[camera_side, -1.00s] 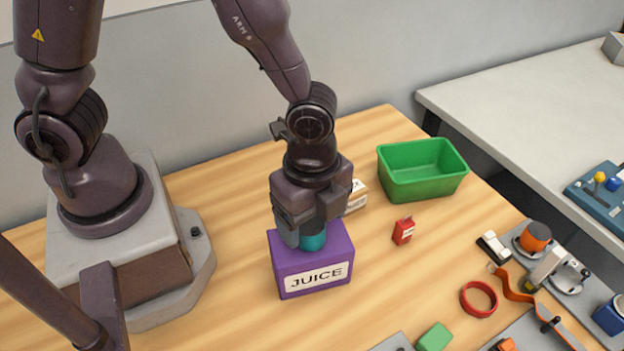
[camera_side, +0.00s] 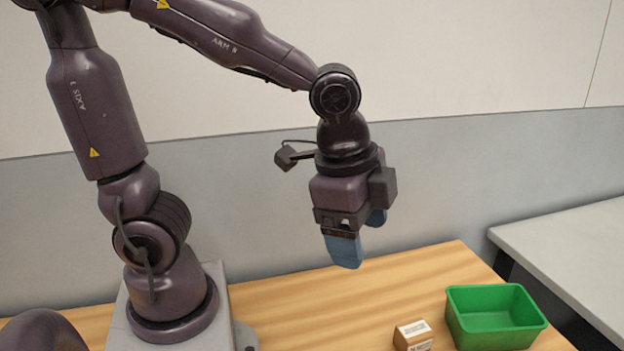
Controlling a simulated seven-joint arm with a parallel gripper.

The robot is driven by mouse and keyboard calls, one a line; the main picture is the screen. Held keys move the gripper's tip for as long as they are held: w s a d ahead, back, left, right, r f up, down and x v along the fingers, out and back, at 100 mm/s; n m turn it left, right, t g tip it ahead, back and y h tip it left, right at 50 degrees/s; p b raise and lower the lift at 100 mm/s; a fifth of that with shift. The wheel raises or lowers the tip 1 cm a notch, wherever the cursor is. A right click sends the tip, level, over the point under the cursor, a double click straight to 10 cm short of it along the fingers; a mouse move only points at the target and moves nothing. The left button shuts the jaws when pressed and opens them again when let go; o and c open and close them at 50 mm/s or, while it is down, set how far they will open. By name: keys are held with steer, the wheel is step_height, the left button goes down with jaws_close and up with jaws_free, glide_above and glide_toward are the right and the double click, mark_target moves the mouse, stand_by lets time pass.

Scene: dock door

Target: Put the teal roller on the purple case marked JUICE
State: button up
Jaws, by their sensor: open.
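My gripper (camera_side: 361,242) is open and raised well above the wooden table, its blue fingers pointing down. Nothing shows between the fingers. The purple JUICE case and the teal roller are both outside the current picture, so how they stand at this moment cannot be seen.
A small cardboard box (camera_side: 412,337) with white labels sits at the lower edge of the picture. A green bin (camera_side: 497,331) stands right of it. The back of the wooden table (camera_side: 300,302) is bare. A grey bench (camera_side: 580,250) stands at the right.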

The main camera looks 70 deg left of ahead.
steer(key=s+a+r+n+t, duration=0.3)
steer(key=s+a+r+n, duration=0.2)
steer(key=a+n, duration=0.2)
steer(key=shift+a+r+n, duration=0.25)
steer(key=shift+n, duration=0.85)
